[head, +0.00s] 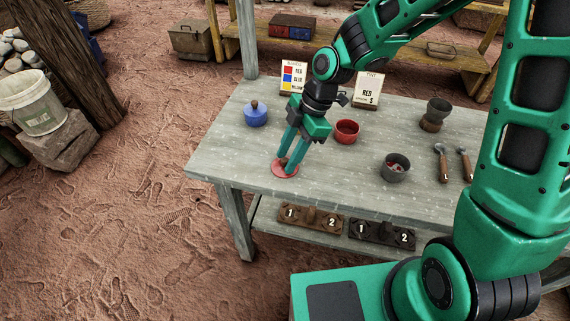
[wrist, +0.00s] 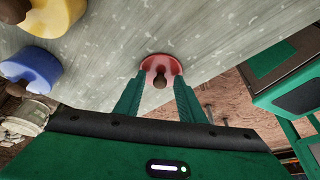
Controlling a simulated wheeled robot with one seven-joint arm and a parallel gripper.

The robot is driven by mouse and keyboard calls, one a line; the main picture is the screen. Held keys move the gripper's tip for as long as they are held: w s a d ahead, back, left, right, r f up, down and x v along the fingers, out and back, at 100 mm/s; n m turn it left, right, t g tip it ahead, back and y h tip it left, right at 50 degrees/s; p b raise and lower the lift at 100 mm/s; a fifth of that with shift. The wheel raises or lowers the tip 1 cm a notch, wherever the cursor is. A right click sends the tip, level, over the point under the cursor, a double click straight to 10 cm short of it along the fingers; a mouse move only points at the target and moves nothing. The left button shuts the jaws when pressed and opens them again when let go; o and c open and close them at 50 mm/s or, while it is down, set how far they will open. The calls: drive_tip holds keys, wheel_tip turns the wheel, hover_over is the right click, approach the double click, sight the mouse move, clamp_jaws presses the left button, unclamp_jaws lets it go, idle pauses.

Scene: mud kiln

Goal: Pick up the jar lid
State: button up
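The jar lid (head: 285,171) is a flat red disc with a brown knob, lying on the tabletop near its front left edge. It also shows in the wrist view (wrist: 172,63), with its knob (wrist: 159,76) pointing toward the camera. My gripper (head: 287,160) reaches down over the lid in the head view, partly covering the knob. In the wrist view my gripper's fingers (wrist: 158,83) are spread, one on each side of the knob, with gaps on both sides. Nothing is held. A red open jar (head: 346,133) stands to the right of my gripper.
A blue lidded jar (head: 256,116) stands left; a yellow one (wrist: 52,14) shows in the wrist view. A grey bowl (head: 396,170), dark cup (head: 435,113), spoons (head: 442,160) and two signs (head: 369,90) share the table (head: 225,155). Numbered blocks (head: 310,216) sit below.

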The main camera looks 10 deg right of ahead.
drive_tip(key=shift+c, duration=0.2)
clamp_jaws()
